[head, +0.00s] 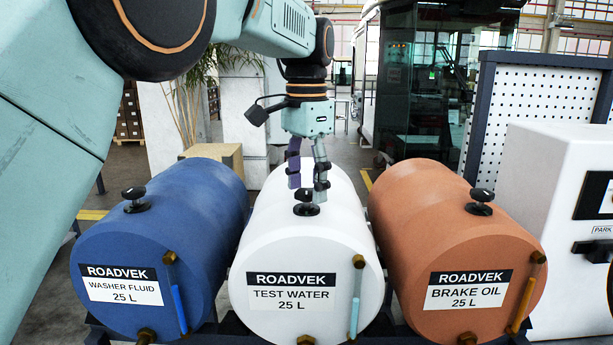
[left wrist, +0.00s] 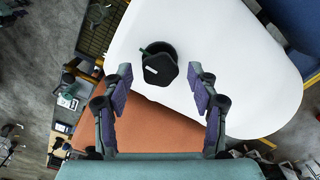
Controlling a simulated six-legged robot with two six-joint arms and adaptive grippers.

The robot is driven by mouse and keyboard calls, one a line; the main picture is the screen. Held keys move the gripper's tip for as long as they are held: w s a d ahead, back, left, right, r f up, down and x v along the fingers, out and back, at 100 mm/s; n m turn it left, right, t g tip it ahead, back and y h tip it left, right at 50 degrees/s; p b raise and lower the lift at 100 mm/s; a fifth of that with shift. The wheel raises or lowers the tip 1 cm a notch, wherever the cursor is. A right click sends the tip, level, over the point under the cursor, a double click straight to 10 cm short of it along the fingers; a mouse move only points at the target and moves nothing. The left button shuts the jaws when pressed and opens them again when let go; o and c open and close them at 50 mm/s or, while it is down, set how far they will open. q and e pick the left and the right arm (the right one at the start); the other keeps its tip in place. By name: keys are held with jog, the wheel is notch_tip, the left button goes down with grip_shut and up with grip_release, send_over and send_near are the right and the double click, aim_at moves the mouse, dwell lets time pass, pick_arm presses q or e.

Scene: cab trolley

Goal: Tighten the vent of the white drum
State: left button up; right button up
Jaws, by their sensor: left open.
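The white drum (head: 262,215), labelled "TEST WATER 25 L", lies on its side between two other drums. Its vent (head: 306,204) is a dark knob on top, near the front end. My left gripper (head: 307,187) points down just above the vent, its two fingers apart. In the left wrist view the vent (left wrist: 159,68) shows as a black lobed knob with a pale mark, on the white drum (left wrist: 215,35). It appears between the open fingertips of my left gripper (left wrist: 160,76), with a visible gap on both sides. My right gripper is not in view.
The blue washer fluid drum (head: 205,195) is on the left and the orange brake oil drum (head: 420,205) on the right, each with its own dark knob. A white cabinet (head: 545,190) stands at the right. A dark rack (head: 225,332) shows under the drums.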

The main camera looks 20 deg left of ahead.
aim_at(307, 190)
pick_arm(q)
notch_tip(307, 190, up, 12)
dwell(0.7)
dwell(0.5)
